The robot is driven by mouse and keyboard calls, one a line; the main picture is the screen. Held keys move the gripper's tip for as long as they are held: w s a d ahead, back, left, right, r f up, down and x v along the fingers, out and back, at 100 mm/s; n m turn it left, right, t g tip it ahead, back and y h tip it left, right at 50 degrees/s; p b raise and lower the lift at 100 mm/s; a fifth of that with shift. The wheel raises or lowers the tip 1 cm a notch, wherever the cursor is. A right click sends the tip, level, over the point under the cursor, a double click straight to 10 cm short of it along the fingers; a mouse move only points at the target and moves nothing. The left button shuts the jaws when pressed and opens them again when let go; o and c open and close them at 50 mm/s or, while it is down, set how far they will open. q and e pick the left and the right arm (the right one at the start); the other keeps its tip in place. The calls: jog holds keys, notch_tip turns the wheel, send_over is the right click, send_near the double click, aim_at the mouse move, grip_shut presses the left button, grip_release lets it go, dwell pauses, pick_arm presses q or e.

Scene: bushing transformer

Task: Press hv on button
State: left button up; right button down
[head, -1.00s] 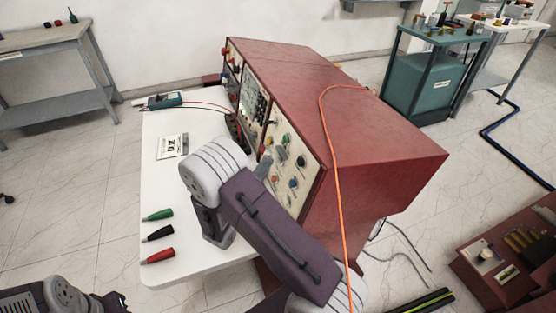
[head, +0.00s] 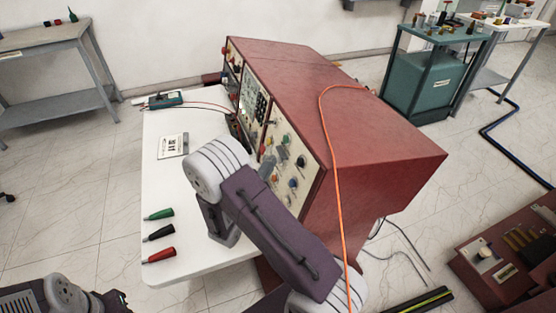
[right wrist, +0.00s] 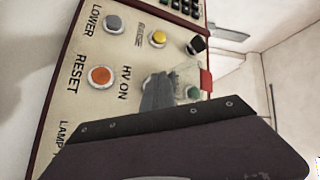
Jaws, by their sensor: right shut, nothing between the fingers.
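In the head view my right gripper (head: 268,167) is at the panel face of the red cabinet (head: 360,120), partly behind my own arm. Only part of my left arm shows at the lower left; its fingers are not visible.
An orange-red RESET button (right wrist: 100,77), a grey LOWER button (right wrist: 114,23) and a yellow button (right wrist: 157,38) are close by. A white table (head: 190,215) holds a meter (head: 166,99) and green, black and red probes. An orange cable (head: 335,175) hangs over the cabinet.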

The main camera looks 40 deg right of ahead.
jog(key=shift+s+d, duration=0.1)
jog(key=shift+d, duration=0.1)
jog(key=shift+a, duration=0.15)
dwell(0.3)
jog(key=shift+w+a+r+p, duration=0.2)
jog(key=shift+a+p, duration=0.4)
jog(key=shift+a, duration=0.1)
jog(key=shift+w+a+r+p, duration=0.2)
jog(key=shift+a+p, duration=0.2)
jog(key=shift+a, duration=0.4)
jog(key=shift+w+a+r+p, duration=0.2)
jog(key=shift+a+p, duration=0.2)
jog(key=shift+a, duration=0.4)
jog(key=shift+w+a+r+p, duration=0.2)
jog(key=shift+a+p, duration=0.2)
jog(key=shift+a, duration=0.4)
